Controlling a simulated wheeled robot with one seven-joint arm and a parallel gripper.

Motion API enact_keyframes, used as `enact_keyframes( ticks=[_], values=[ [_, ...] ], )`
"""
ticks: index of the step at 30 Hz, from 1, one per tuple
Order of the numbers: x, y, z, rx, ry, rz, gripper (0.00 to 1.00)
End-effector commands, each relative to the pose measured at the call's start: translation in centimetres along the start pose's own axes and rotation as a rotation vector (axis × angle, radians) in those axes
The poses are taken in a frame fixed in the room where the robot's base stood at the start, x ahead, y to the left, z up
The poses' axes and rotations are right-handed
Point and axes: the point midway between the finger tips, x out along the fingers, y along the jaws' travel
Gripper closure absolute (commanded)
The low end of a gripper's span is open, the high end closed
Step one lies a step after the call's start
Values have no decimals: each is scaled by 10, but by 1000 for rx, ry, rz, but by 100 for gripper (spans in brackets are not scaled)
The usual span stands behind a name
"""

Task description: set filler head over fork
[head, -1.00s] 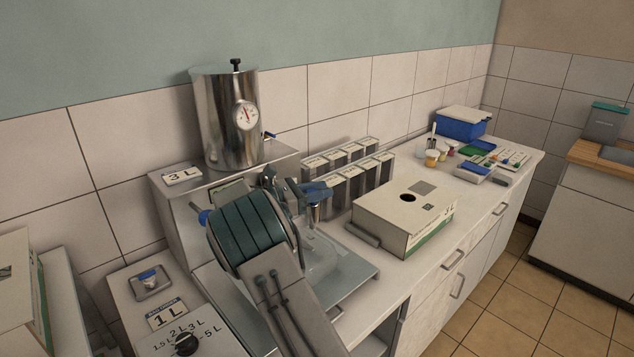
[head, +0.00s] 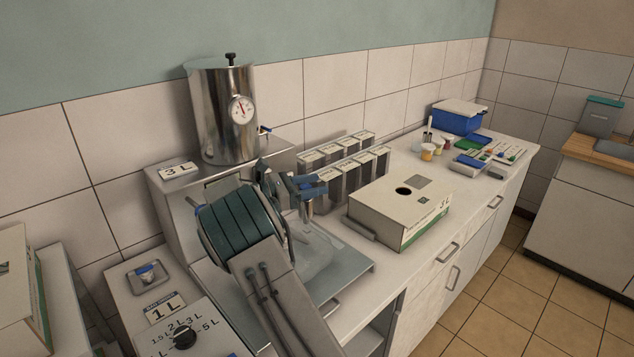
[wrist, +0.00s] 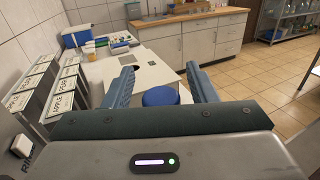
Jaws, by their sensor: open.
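The filler head (head: 308,208) shows as a silver stem with blue at its top, standing above the metal tray beside the steel tank's stand. In the wrist view its round blue cap (wrist: 160,96) lies between my two fingers, with gaps at the sides. My gripper (head: 288,183) is open around the cap; it also shows in the wrist view (wrist: 160,87). My arm hides part of the stand front. I cannot make out the fork clearly. A clear bag (head: 318,262) lies on the tray (head: 352,275) below the filler head.
The steel tank (head: 222,115) stands on its stand at the back. A white box with a round hole (head: 400,212) is right of the tray. Several labelled pouches (head: 357,175) stand behind it. A dial panel (head: 185,335) is at front left.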

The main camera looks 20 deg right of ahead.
Motion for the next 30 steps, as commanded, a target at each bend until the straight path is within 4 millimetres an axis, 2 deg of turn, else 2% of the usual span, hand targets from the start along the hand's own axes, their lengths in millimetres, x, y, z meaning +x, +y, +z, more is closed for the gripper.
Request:
enact_keyframes(
  ticks=[5, 9, 24, 30],
  values=[
    [0, 0, 15, 6, 0, 0, 48],
    [0, 0, 42, 8, 2, 0, 48],
    [70, -59, 92, 3, 1, -2, 48],
    [85, -72, 106, 1, 0, 0, 48]
  ],
)
